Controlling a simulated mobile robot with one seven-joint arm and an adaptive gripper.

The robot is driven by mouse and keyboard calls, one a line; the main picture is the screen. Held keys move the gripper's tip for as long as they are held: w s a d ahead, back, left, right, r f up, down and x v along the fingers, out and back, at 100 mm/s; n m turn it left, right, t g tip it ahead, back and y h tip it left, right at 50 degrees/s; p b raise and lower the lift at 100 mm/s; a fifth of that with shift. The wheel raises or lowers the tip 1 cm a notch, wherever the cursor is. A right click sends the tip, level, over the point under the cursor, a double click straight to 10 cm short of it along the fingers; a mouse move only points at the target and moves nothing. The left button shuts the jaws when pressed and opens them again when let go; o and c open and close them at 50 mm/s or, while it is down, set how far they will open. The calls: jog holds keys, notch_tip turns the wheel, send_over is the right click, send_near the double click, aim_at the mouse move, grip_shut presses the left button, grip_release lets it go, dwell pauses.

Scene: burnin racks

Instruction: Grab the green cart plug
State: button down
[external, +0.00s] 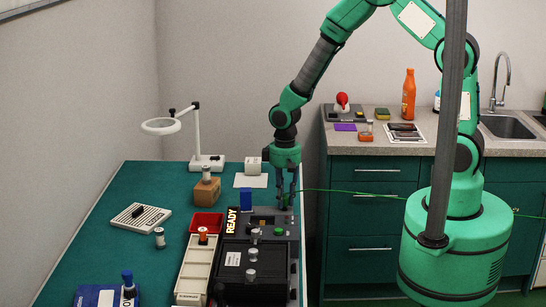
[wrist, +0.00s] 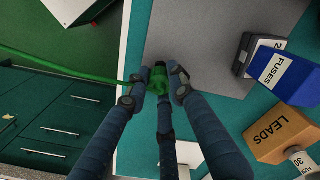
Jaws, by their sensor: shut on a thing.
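The green cart plug (wrist: 160,75) is between the fingertips of my gripper (wrist: 156,86) in the wrist view. In the external view my gripper (external: 287,203) points down at the far right edge of the green table. The cable (external: 350,193) trails right across the dark green cabinet toward my base. The plug is mostly hidden by the fingers there.
A dark panel (external: 267,222) with a READY sign (external: 232,221) stands below my gripper. A blue FUSES box (wrist: 285,73) and an orange LEADS box (wrist: 281,132) stand right in the wrist view. A magnifier lamp (external: 206,160) stands at the back. The green table (external: 150,190) has free room left.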

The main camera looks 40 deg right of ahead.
jog(key=shift+r, duration=0.8)
notch_tip(320, 180, up, 2)
jog(key=shift+r+p, duration=0.2)
jog(key=shift+p, duration=0.3)
jog(key=s+d, duration=0.2)
jog(key=s, duration=0.5)
jog(key=s+d+r+p, duration=0.1)
jog(key=s+d, duration=0.2)
jog(key=s, duration=0.5)
jog(key=shift+d, duration=0.3)
